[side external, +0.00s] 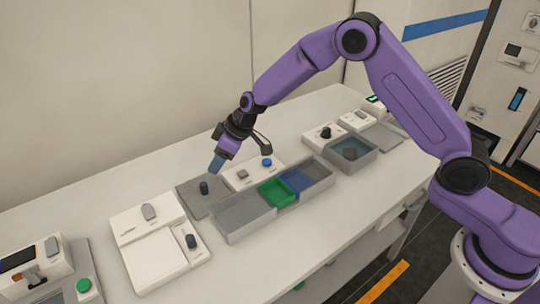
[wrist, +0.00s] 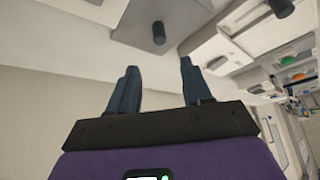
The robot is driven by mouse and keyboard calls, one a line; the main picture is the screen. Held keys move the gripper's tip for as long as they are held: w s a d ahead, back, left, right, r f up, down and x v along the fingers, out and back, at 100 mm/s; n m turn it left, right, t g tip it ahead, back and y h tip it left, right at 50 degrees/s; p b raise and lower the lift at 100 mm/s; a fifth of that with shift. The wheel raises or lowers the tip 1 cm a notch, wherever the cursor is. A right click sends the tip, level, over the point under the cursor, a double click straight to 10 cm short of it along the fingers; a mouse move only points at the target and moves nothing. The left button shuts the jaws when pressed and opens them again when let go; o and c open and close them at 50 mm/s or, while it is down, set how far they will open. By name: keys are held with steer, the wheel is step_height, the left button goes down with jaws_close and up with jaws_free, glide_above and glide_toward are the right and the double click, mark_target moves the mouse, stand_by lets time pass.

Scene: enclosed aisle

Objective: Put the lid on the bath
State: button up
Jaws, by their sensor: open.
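The lid looks to be a flat grey plate (side external: 187,197) with a dark upright knob (side external: 203,188), lying on the bench in the side view. The plate (wrist: 128,27) and its knob (wrist: 158,33) also show in the wrist view, beyond the fingertips. My gripper (side external: 217,163) is above the plate, near the knob but apart from it. In the wrist view my gripper (wrist: 160,75) has its fingers spread with nothing between them. The bath looks to be the open grey box (side external: 362,161) farther right, with a dark round thing inside.
A grey tray (side external: 238,224) holds a green bin (side external: 276,192) and a blue bin, between plate and box. White devices with knobs (side external: 150,240) stand at left, and a white panel with a blue button (side external: 266,162) lies behind the tray. A wall runs behind the bench.

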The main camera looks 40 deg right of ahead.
steer(key=s+r+n+g, duration=0.15)
steer(key=s+r, duration=0.45)
steer(key=s, duration=0.6)
steer(key=s+d+r+g, duration=0.1)
steer(key=s+d+r, duration=0.1)
steer(key=s, duration=0.5)
steer(key=s+d+r+n+h, duration=0.1)
steer(key=s+d, duration=0.4)
steer(key=s, duration=0.2)
steer(key=s+d+r+g+h, duration=0.1)
steer(key=s+d+r, duration=0.1)
steer(key=s, duration=0.5)
steer(key=shift+s+d+r+g, duration=0.25)
steer(key=shift+d+r+g, duration=0.1)
steer(key=shift+d, duration=0.4)
steer(key=shift+o, duration=0.5)
steer(key=s+d+n+h, duration=0.1)
steer(key=s+d, duration=0.8)
steer(key=d, duration=0.1)
steer(key=shift+s+h, duration=0.2)
steer(key=shift+h, duration=0.2)
steer(key=shift+r, duration=0.1)
